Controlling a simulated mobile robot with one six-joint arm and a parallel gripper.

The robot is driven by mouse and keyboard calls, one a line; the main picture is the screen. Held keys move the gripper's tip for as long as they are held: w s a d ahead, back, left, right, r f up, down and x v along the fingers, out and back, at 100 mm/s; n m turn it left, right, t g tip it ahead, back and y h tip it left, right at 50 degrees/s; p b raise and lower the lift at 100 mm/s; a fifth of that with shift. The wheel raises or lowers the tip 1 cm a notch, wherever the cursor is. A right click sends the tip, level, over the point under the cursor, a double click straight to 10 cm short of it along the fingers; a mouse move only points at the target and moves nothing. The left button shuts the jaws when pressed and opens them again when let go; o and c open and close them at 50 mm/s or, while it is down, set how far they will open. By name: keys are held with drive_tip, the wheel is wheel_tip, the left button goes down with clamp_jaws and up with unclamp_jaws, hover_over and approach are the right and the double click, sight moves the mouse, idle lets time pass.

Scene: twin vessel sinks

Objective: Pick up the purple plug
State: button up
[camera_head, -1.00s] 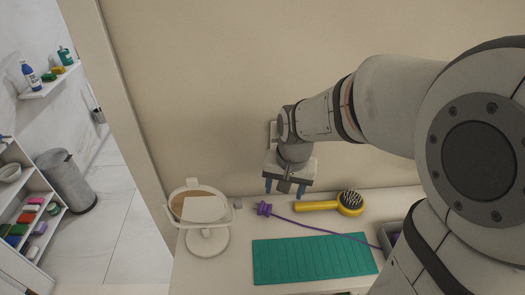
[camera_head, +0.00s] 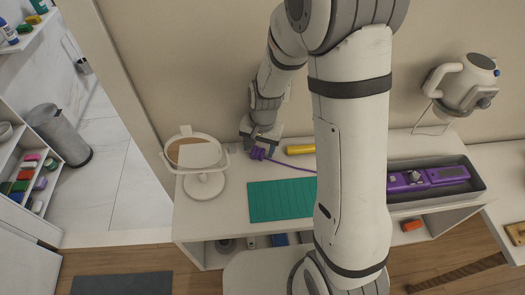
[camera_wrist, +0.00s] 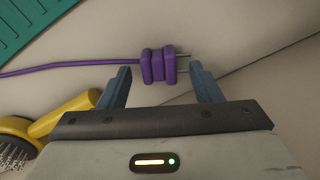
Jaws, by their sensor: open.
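The purple plug (camera_wrist: 158,66) lies on the pale counter with its metal prongs pointing right in the wrist view. Its purple cord runs off to the left. In the head view the plug (camera_head: 257,154) is near the back edge of the counter, right of the mirror. My gripper (camera_wrist: 160,80) is open, with one blue finger on the cord side and the other on the prong side. The plug lies just beyond the fingertips, roughly between them in the picture. In the head view my gripper (camera_head: 257,148) is right at the plug; I cannot tell whether it touches.
A yellow brush (camera_wrist: 55,115) lies close to my left finger. A green mat (camera_head: 280,200) is in front of the plug. A round white mirror (camera_head: 204,184) stands to the left. A grey tray (camera_head: 408,196) holds a purple device to the right. The wall is close behind.

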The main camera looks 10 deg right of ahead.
drive_tip(key=shift+f, duration=0.35)
drive_tip(key=c, duration=1.1)
